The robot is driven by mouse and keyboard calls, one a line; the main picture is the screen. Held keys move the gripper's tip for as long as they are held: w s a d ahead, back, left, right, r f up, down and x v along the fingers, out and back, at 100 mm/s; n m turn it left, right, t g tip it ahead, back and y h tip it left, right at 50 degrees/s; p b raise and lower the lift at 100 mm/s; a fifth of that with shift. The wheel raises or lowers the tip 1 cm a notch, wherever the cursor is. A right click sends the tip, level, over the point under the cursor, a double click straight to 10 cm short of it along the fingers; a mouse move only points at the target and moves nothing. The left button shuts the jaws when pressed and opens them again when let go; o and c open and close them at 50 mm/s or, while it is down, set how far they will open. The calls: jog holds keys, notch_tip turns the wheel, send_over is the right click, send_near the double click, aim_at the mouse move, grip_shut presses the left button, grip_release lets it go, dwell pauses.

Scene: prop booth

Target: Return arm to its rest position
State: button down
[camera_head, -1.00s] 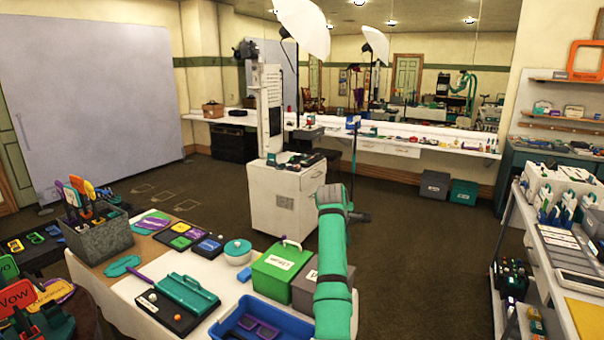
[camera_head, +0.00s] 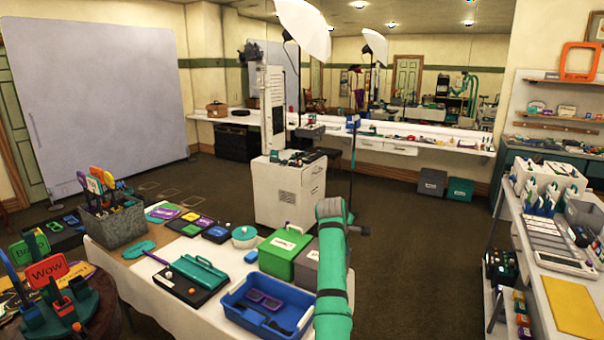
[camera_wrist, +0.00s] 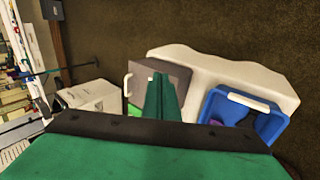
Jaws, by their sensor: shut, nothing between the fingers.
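My arm rises as a green column at the front right of the table in the head view, bent at a dark-banded joint; the gripper itself does not show there. In the wrist view my gripper (camera_wrist: 162,88) has its green fingers together, with nothing between them. The fingers point over the edge of the white table (camera_wrist: 205,68), and a grey box (camera_wrist: 176,72) with a pale handle lies behind them. The blue bin (camera_wrist: 240,115) is to their right, apart from them.
The table holds the blue bin (camera_head: 240,318), a green box (camera_head: 284,252), a grey box (camera_head: 307,265) and a tray with a teal lid (camera_head: 196,272). A white cabinet (camera_head: 285,195) stands behind. A shelf cart (camera_head: 520,265) is at right. Brown floor (camera_head: 420,250) between is clear.

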jog(key=s+a+f+m+t, duration=0.1)
jog(key=s+a+f, duration=0.15)
jog(key=f, duration=0.55)
jog(key=s+a+f+y, duration=0.1)
jog(key=s+f, duration=0.2)
jog(key=f, duration=0.6)
jog(key=s+a+f+m+t, duration=0.1)
jog(key=s+a+f, duration=0.1)
jog(key=f, duration=0.6)
jog(key=s+a+f+m+t, duration=0.1)
jog(key=s+a+f+m, duration=0.15)
jog(key=s+f, duration=0.65)
jog(key=s+a+f+m+t, duration=0.1)
jog(key=s+a+f+t, duration=0.15)
jog(key=s+f, duration=0.65)
jog(key=s+a+r+m+t+y, duration=0.1)
jog(key=s+a+r+m, duration=0.15)
jog(key=s, duration=1.25)
jog(key=s+a+r+m+t+y, duration=0.1)
jog(key=s+r, duration=0.3)
jog(key=s, duration=1.1)
jog(key=s+r+m+t, duration=0.2)
jog(key=s+r+m, duration=0.1)
jog(key=s+r, duration=1.4)
notch_tip(320, 180, up, 2)
jog(key=shift+s+r, duration=0.2)
jog(key=shift+s, duration=0.05)
